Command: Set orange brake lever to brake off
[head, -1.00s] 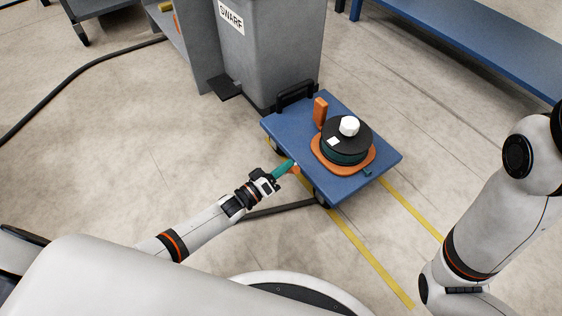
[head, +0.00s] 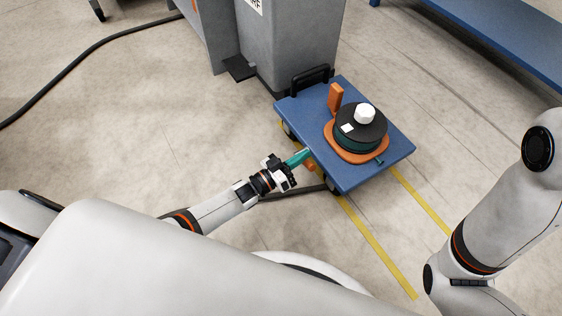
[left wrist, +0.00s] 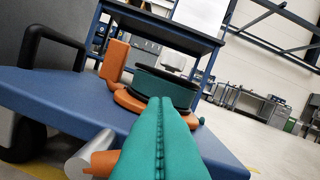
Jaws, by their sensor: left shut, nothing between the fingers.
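A small orange lever (head: 310,167) sticks out at the near left edge of a blue cart (head: 375,180). In the left wrist view the orange lever (left wrist: 102,155) is at the lower left, beside a grey cylinder (left wrist: 79,161). My left gripper (head: 305,155) has teal fingers, which are shut and empty. The fingertips are at the cart's edge, close beside the orange lever; I cannot tell whether they touch it. In the wrist view the shut fingers (left wrist: 158,103) point across the cart and hide part of the lever's surroundings. My right arm shows at the right, its gripper out of view.
On the cart stand an orange upright block (head: 335,98), an orange base (head: 360,155) with a dark green drum (head: 352,134), and a black handle (head: 309,76). A grey bin (head: 300,45) stands behind. A blue bench (head: 500,35) is at the upper right. Floor at left is mostly clear.

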